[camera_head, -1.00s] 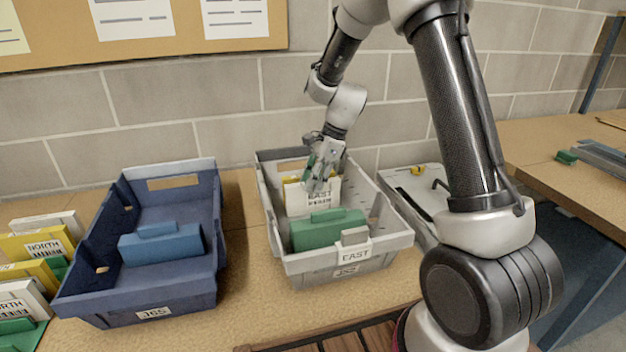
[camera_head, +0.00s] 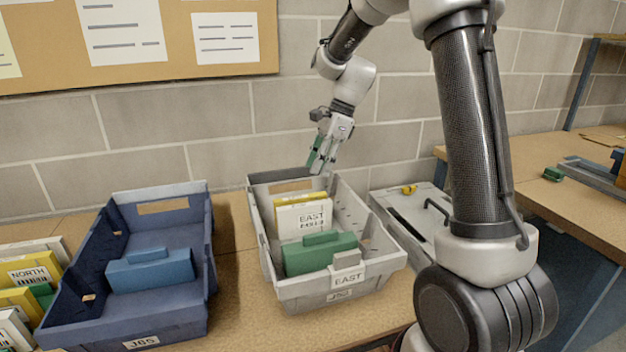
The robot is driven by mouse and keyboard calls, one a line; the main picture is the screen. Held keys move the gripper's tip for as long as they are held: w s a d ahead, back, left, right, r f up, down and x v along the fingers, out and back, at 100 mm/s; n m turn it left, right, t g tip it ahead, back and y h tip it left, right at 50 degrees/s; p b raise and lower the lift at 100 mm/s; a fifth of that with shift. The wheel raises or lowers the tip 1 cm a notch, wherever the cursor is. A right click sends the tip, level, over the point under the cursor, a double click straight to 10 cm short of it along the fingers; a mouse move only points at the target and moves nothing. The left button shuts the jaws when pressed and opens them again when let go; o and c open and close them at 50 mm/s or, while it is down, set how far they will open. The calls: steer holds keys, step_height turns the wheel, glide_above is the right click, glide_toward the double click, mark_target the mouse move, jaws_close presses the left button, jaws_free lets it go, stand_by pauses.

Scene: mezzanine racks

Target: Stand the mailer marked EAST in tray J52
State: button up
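The white mailer marked EAST (camera_head: 311,216) stands upright in the grey tray (camera_head: 278,291), towards its back. Yellow shows at its top and left edge. A green divider (camera_head: 318,257) stands in front of it and hides its lower part. The tray's front carries an EAST card (camera_head: 348,278) and a small label that seems to read J52 (camera_head: 339,295). My gripper (camera_head: 318,168) is above the tray's back right, clear of the mailer. Its fingers look apart, with nothing between them.
A blue tray labelled J65 (camera_head: 140,343) with a blue divider (camera_head: 150,271) stands to the left. Several mailers, one marked NORTH (camera_head: 32,274), stand at the far left. A grey case with a black handle (camera_head: 437,210) lies right of the grey tray. The block wall is close behind.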

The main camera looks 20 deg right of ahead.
steer(key=s+d+r+n+t+h, duration=0.1)
steer(key=s+d+r+n, duration=0.1)
steer(key=s+r+n, duration=0.4)
steer(key=s+d+r+n+t+h, duration=0.1)
steer(key=s+d+r+n, duration=0.15)
steer(key=s, duration=0.45)
steer(key=s+d+n+t+h, duration=0.1)
steer(key=s+d+n, duration=0.2)
steer(key=s, duration=0.5)
steer(key=s+d+n+t+h, duration=0.1)
steer(key=s+d+n, duration=0.2)
steer(key=s+n, duration=0.3)
steer(key=s, duration=0.3)
steer(key=shift+h, duration=0.3)
